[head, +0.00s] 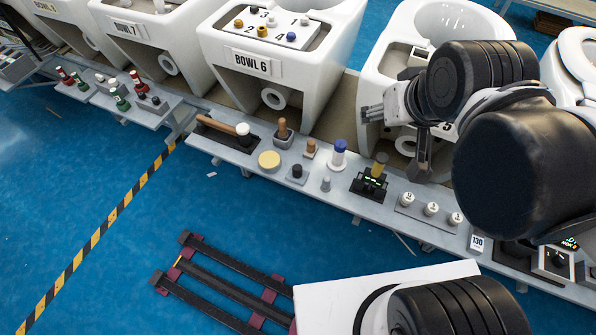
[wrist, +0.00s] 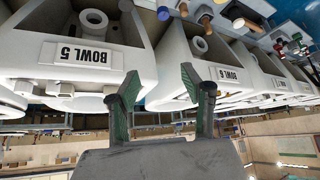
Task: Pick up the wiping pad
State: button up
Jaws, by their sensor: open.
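A round, flat yellow pad (head: 269,160), which looks like the wiping pad, lies on the grey shelf (head: 220,146) in front of Bowl 6. I cannot make it out in the wrist view. My gripper (wrist: 160,80) is open and empty, its two green-faced fingers apart with only the bowls and background behind them. In the head view my gripper is raised near Bowl 5, to the right of the pad and well away from it. My arm hides part of Bowl 5 and the shelf's right part.
Near the pad stand a wooden-handled tool (head: 283,129), a black block (head: 297,173), a white-knobbed brush (head: 243,130) and a blue-topped bottle (head: 339,152). Bowl 6 (head: 230,40) rises behind the shelf. A dark slatted rack (head: 220,285) lies on the open blue floor in front.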

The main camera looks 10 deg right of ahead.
jog(key=shift+o, duration=0.4)
jog(key=n+g+b, duration=0.7)
jog(key=n, duration=1.1)
send_over(298, 167)
notch_tip(298, 167, down, 19)
notch_tip(298, 167, down, 9)
jog(key=shift+s+a+r+b, duration=0.15)
jog(key=shift+r+b, duration=0.05)
jog(key=shift+b, duration=1.05)
jog(key=shift+f+b, duration=1.25)
jog(key=shift+f, duration=1.4)
grip_shut()
jog(key=shift+r, duration=0.15)
